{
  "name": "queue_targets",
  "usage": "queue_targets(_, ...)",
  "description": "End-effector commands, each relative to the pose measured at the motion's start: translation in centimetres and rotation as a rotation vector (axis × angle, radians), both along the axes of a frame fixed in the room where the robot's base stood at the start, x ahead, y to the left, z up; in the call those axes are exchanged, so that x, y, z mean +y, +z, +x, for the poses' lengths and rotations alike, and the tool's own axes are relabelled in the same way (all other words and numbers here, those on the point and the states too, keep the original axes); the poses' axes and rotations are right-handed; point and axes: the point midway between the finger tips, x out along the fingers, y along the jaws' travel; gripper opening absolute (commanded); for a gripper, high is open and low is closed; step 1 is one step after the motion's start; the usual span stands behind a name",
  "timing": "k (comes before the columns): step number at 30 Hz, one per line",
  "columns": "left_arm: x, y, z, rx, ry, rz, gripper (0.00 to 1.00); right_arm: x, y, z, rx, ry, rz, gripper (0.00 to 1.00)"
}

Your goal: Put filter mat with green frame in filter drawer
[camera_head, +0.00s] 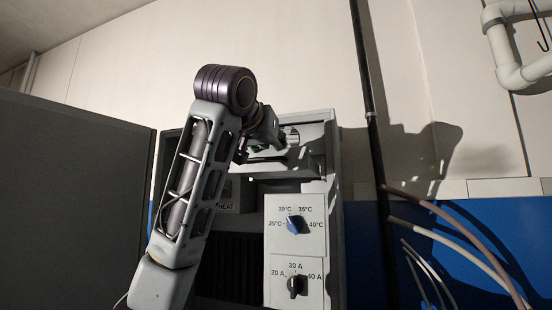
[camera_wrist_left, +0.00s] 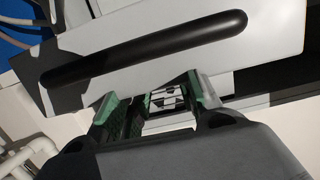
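My left gripper (camera_head: 288,137) is at the upper part of a grey cabinet, partly hidden by its own wrist. In the left wrist view its two green-padded fingers (camera_wrist_left: 157,104) stand apart, with no object clearly held between them. Just beyond the fingers is a light panel (camera_wrist_left: 270,38) with a long black bar handle (camera_wrist_left: 145,48), which looks like a drawer front. A small black-and-white patterned patch shows between the fingers; I cannot tell what it is. I cannot make out a filter mat with a green frame in either view. My right gripper is not in view.
A large dark grey panel (camera_head: 70,190) stands at left. A vertical black pipe (camera_head: 372,120) and loose hoses (camera_head: 465,240) are at right.

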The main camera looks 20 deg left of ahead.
Motion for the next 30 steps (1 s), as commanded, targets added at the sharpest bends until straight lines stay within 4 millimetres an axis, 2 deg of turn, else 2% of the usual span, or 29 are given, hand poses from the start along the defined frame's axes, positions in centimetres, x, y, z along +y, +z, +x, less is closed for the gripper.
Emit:
queue_targets(9,0.1,0.8,-4.7,-0.003,-0.001,0.0,0.32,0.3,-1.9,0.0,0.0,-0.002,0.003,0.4)
queue_targets(15,0.2,1.3,-7.0,-0.001,-0.001,0.0,0.32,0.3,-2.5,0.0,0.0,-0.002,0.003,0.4)
queue_targets(21,0.2,1.5,-8.1,0.0,-0.001,0.0,0.32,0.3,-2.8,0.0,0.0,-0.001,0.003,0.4)
queue_targets(30,0.2,1.6,-8.2,0.0,-0.001,0.0,0.32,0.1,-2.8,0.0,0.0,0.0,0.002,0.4)
